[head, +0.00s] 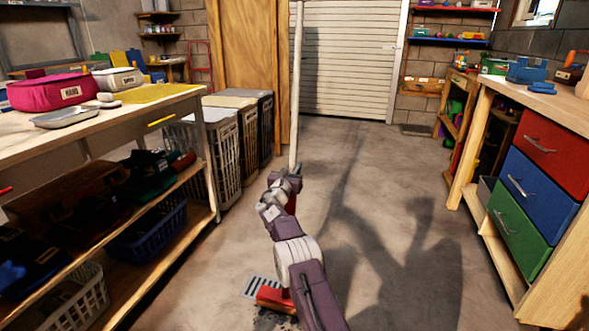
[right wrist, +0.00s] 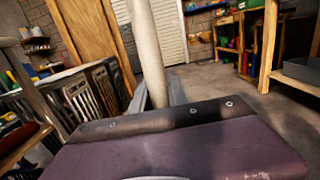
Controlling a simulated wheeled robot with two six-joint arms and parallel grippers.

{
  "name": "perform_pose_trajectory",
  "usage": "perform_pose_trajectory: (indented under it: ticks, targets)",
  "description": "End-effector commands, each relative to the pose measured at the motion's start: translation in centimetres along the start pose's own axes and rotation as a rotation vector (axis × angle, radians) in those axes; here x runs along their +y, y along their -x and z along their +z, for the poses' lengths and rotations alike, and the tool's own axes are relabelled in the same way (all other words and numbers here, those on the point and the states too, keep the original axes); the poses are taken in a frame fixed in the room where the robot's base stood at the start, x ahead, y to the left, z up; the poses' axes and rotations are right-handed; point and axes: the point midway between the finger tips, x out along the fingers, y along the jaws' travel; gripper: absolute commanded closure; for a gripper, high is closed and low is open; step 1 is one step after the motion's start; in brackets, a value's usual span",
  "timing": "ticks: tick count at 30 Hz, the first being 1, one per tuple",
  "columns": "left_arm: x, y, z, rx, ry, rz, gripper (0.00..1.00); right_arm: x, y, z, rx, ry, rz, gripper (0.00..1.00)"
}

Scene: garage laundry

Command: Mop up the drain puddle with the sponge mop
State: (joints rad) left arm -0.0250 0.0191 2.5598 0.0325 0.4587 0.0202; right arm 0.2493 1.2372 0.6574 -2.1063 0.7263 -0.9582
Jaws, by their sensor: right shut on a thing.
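My right gripper (head: 287,176) is shut on the pale pole of the sponge mop (head: 296,85), which stands nearly upright. In the right wrist view the pole (right wrist: 145,40) rises between the fingers (right wrist: 156,94). A red mop head (head: 276,299) shows low on the floor, partly hidden by my right arm. The drain grate (head: 262,287) lies just behind and left of the head. A dark wet patch (head: 268,320), the puddle, shows at the bottom edge beside the head; most of it is hidden or out of frame. My left gripper is not in view.
A wooden workbench (head: 150,105) with a lower shelf of baskets stands on the left, with hampers (head: 215,150) behind it. A drawer bench (head: 535,150) stands on the right. The concrete floor (head: 400,190) between them is clear.

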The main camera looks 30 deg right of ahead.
Motion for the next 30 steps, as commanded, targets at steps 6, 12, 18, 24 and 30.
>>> perform_pose_trajectory:
  ticks: [6,12,18,24,30]
  targets:
    - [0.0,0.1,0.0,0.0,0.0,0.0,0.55,0.0,0.1,0.9,-0.004,-0.001,0.0,1.0]
    - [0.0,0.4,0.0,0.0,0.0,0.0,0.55,0.0,0.9,3.3,-0.003,-0.002,0.0,1.0]
    - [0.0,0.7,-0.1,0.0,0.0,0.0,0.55,0.0,1.4,5.1,-0.003,-0.001,0.0,1.0]
    - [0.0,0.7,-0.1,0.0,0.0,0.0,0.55,0.0,1.6,5.4,-0.003,-0.001,-0.001,1.0]
    - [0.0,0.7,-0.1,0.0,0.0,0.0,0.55,0.0,1.6,5.4,-0.003,-0.001,-0.001,1.0]
